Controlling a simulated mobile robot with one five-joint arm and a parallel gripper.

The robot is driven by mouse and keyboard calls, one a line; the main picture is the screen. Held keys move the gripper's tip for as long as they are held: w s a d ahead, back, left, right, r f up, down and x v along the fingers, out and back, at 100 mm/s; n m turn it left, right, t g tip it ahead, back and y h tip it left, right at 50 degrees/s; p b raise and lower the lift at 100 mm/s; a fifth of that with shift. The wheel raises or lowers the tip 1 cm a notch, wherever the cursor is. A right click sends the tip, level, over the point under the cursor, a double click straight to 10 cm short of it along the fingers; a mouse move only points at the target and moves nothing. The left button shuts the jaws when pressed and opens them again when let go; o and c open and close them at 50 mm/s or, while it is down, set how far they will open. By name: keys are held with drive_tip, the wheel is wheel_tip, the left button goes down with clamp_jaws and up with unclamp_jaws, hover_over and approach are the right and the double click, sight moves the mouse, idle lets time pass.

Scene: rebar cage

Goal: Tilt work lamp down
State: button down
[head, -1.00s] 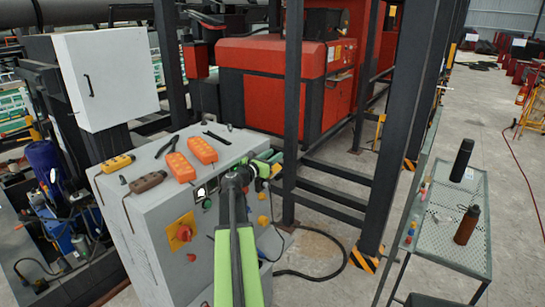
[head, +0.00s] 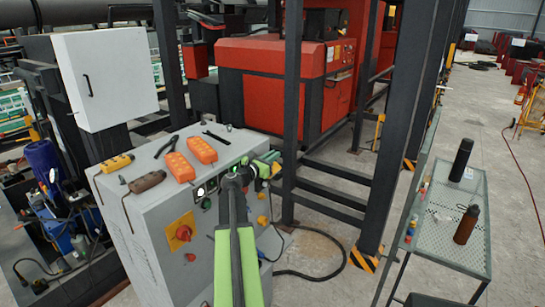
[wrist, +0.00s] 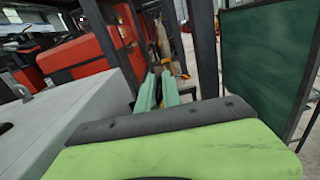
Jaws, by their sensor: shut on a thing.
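My gripper (head: 273,161) is beyond the right edge of the grey control cabinet, at the end of my green and black arm. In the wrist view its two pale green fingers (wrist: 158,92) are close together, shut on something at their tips.
The grey cabinet (head: 150,235) carries pliers, orange and yellow handsets (head: 201,149) and a red emergency knob (head: 183,232). Dark steel posts (head: 293,110) stand close by the gripper. A mesh cart (head: 450,233) with bottles is at the right. Concrete floor is open at the far right.

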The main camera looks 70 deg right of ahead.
sight(278, 169)
drive_tip(key=m, duration=0.1)
drive_tip(key=s+f+m+b, duration=0.1)
drive_tip(key=shift+s+a+m, duration=0.2)
drive_tip(key=shift+m, duration=0.1)
drive_tip(key=m, duration=0.1)
drive_tip(key=s+f+m+b, duration=0.1)
drive_tip(key=shift+a+f+m, duration=0.15)
drive_tip(key=shift+m, duration=0.25)
drive_tip(key=shift+s+a+f+m+b, duration=0.15)
drive_tip(key=shift+f+m+b, duration=0.25)
drive_tip(key=shift+m, duration=0.5)
drive_tip(key=shift+s+d+f+m+b, duration=0.15)
drive_tip(key=shift+f+m+b, duration=0.25)
drive_tip(key=shift+m, duration=0.5)
drive_tip(key=shift+s+a+f+m+b, duration=0.1)
drive_tip(key=shift+s+f+m+b, duration=0.25)
drive_tip(key=shift+m, duration=0.55)
drive_tip(key=shift+w, duration=0.1)
drive_tip(key=c, duration=1.5)
unclamp_jaws()
